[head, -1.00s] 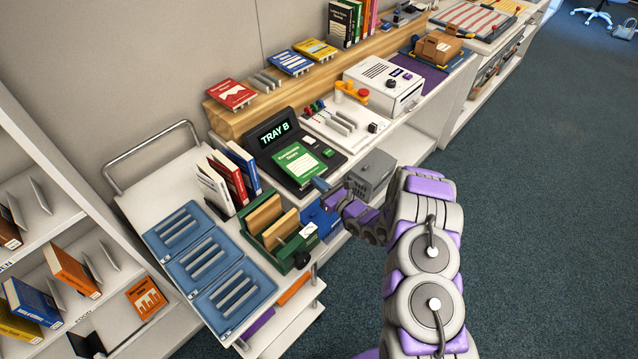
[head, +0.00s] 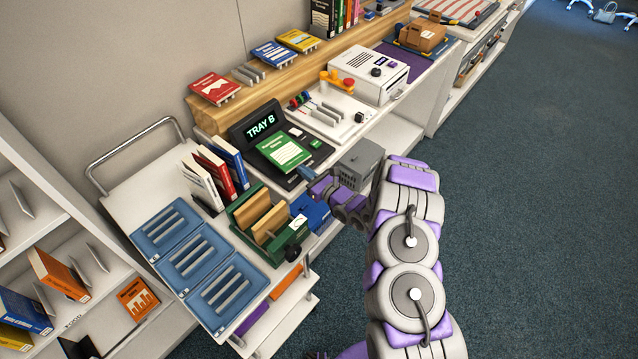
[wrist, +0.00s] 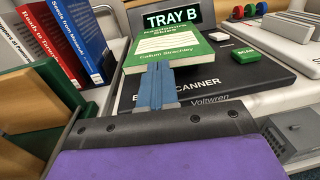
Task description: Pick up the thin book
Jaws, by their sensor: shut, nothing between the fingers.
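A thin green book (head: 284,151) lies flat on the black book scanner (head: 262,163), below a screen (head: 261,126) reading "TRAY B". In the wrist view the green book (wrist: 166,50) lies beyond my gripper (wrist: 158,68), with its near edge facing me. My gripper's blue fingers are shut together and empty. Their tips are at or just short of the book's near edge; I cannot tell whether they touch it. In the head view my gripper (head: 306,173) is at the scanner's near right corner.
White, red and blue books (head: 209,182) stand left of the scanner. A green wooden-jawed press (head: 262,222) and blue slotted trays (head: 160,226) are nearer. A grey box (head: 358,163) stands right of my gripper. A white machine (head: 368,76) is farther back.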

